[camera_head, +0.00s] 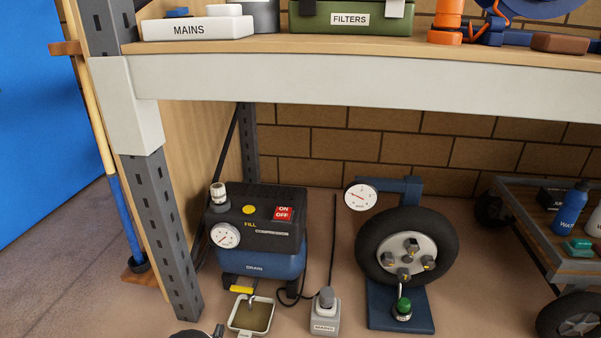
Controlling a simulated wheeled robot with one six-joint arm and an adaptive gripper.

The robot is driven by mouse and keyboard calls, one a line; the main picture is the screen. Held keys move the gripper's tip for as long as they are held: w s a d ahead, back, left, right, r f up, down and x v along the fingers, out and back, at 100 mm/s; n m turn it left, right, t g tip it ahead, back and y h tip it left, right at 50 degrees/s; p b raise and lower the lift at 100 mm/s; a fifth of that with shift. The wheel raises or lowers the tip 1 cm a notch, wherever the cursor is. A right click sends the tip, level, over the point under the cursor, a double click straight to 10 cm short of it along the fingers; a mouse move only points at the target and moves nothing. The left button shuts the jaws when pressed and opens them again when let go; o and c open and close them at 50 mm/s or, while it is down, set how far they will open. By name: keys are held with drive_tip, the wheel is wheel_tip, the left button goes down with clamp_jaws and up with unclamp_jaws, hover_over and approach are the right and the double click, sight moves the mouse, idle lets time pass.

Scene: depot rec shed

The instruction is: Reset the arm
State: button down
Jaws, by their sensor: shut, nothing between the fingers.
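My gripper is not in view, and no part of the arm can be made out for certain. A dark and grey rounded piece (203,333) is cut off by the bottom edge, and I cannot tell what it is. Under the shelf stands a blue and black compressor (262,262) with a white dial, a yellow button and a red ON/OFF switch (283,213). To its right a black tyre (372,252) stands upright on a blue stand (418,317), with a round gauge (361,197) at upper left.
A wooden shelf (300,50) with a pale front beam (350,84) spans the view, bearing a MAINS box (198,30) and a green FILTERS case (350,18). A grey post (160,230) stands left. A tray (250,316) and a grey plug box (325,314) sit low; a cart (550,240) stands right.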

drive_tip(key=d+f+m+h, duration=0.1)
drive_tip(key=d, duration=0.1)
drive_tip(key=s+d+f+g+h, duration=0.1)
drive_tip(key=d, duration=0.2)
drive_tip(key=s+d+f+m+g+h, duration=0.1)
drive_tip(key=d+f, duration=0.1)
drive_tip(key=shift+s+d+m+h, duration=0.2)
drive_tip(key=shift+d+m+h, duration=0.1)
drive_tip(key=shift+h, duration=0.1)
drive_tip(key=shift+s+d+r+m+g+h, duration=0.1)
drive_tip(key=shift+s+d+m+g+h, duration=0.2)
drive_tip(key=shift+d, duration=0.25)
drive_tip(key=shift+s+d+r+m+g+h, duration=0.1)
drive_tip(key=shift+s+d+m+g+h, duration=0.15)
drive_tip(key=shift+d, duration=0.25)
drive_tip(key=s+d+r+m+g+y+p, duration=0.1)
drive_tip(key=s+d+r+m, duration=0.5)
drive_tip(key=r, duration=1.3)
drive_tip(key=s+d+r+m+g+y+p, duration=0.2)
drive_tip(key=s+d+r+m+g+p, duration=0.2)
drive_tip(key=d+r+m, duration=1.1)
drive_tip(key=s+d+r+m+g+y+p, duration=0.2)
drive_tip(key=s+d+r+m, duration=0.8)
drive_tip(key=r, duration=1.4)
drive_tip(key=d+g+p, duration=0.1)
drive_tip(key=d+g, duration=0.1)
drive_tip(key=d, duration=0.3)
drive_tip(key=shift+d+r+m, duration=0.25)
drive_tip(key=shift+m, duration=0.1)
drive_tip(key=shift+y, duration=0.25)
